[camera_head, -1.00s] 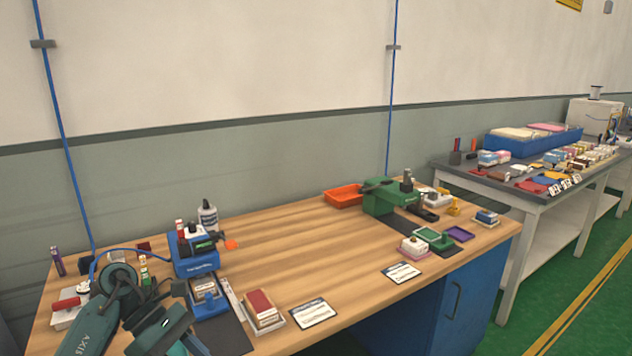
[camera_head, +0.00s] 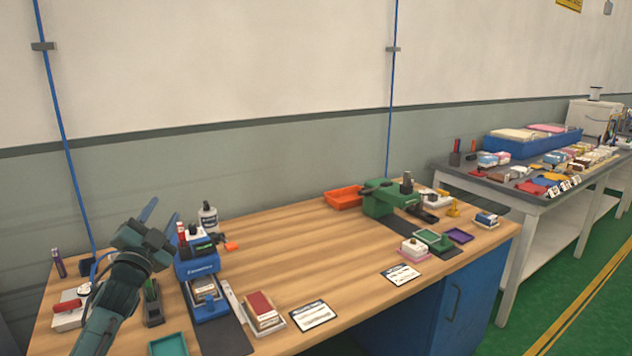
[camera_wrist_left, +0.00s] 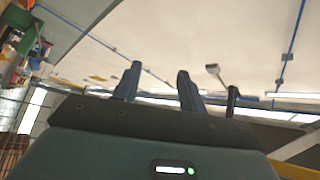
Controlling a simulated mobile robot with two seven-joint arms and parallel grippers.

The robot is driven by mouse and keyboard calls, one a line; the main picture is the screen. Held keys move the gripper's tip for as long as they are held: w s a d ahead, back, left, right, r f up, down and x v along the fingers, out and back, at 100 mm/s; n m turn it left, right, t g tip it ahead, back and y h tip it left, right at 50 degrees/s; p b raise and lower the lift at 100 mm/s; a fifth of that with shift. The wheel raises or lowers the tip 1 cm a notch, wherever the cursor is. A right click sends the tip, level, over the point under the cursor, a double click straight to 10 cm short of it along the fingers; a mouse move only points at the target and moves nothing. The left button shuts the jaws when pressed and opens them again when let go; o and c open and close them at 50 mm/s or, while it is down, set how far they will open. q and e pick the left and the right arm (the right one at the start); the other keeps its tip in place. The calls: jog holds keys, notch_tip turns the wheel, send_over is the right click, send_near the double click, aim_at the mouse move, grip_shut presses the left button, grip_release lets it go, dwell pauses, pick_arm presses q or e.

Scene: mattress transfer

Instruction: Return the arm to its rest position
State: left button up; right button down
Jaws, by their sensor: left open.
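My left arm comes in from the lower left in the head view, raised over the left end of the wooden workbench (camera_head: 290,255). My left gripper (camera_head: 160,216) points up and away from the bench top, with its two blue fingers apart and nothing between them. In the left wrist view the open fingers (camera_wrist_left: 158,88) stand against the wall and ceiling, also empty. My right gripper is not in view.
A blue machine (camera_head: 197,262) stands just right of my left gripper. A teal tray (camera_head: 168,345) and a red-topped block (camera_head: 262,311) lie near the front edge. A green machine (camera_head: 380,200) and an orange tray (camera_head: 342,197) are farther right. The bench middle is clear.

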pick_arm(q)
jog(key=w+a+f+n+g+y, duration=0.1)
jog(key=a+f+n+g+y, duration=0.25)
jog(key=f+n, duration=0.4)
jog(key=s+d+f+g+h, duration=0.1)
jog(key=s+d+f+g, duration=0.1)
jog(key=s+d+f, duration=0.45)
jog(key=s+d+f+g+h, duration=0.15)
jog(key=s+f, duration=0.25)
jog(key=f, duration=0.5)
jog(key=s+d+f+g+h, duration=0.1)
jog(key=s+d+f, duration=0.2)
jog(key=s, duration=0.6)
jog(key=s+d+f+g+h, duration=0.1)
jog(key=s+d+f, duration=0.3)
jog(key=s, duration=0.6)
jog(key=s+d+f+n+g, duration=0.1)
jog(key=s+d+f, duration=0.3)
jog(key=s, duration=0.6)
jog(key=d+g, duration=0.1)
jog(key=d, duration=0.1)
jog(key=shift+d+g+h, duration=0.3)
jog(key=shift+d+h, duration=0.05)
jog(key=shift+h, duration=0.05)
